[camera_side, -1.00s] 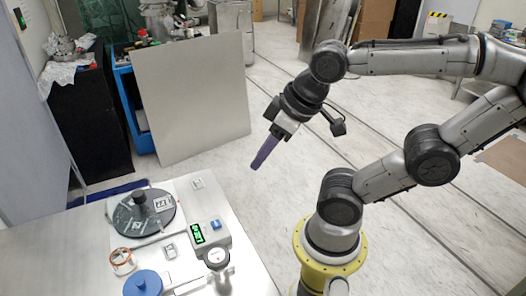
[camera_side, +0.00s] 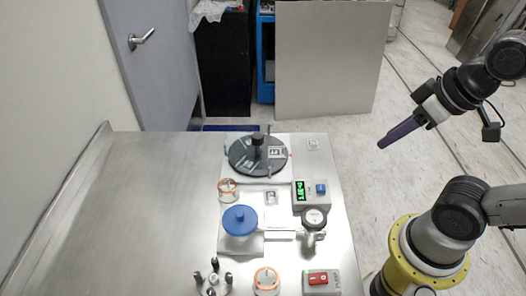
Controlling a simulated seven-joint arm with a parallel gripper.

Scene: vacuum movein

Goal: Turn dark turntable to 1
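The dark turntable (camera_side: 240,158) is a round grey-black disc with a black knob (camera_side: 257,141) at its centre and small white marker labels on top. It sits on a light plate at the far end of the metal table. Whether a number is on it is too small to tell. My gripper (camera_side: 381,145) is at the right, in the air beyond the table's right edge, well apart from the turntable. Its purple-grey fingers point down and left. The fingers look close together, but I cannot see a gap between them.
Near the turntable stand a box with a green display (camera_side: 299,191), a round gauge (camera_side: 314,217), a blue-lidded vessel (camera_side: 240,221) and copper-ringed pieces (camera_side: 228,189). A red switch box (camera_side: 318,279) is at the front. The left half of the metal table (camera_side: 120,220) is bare.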

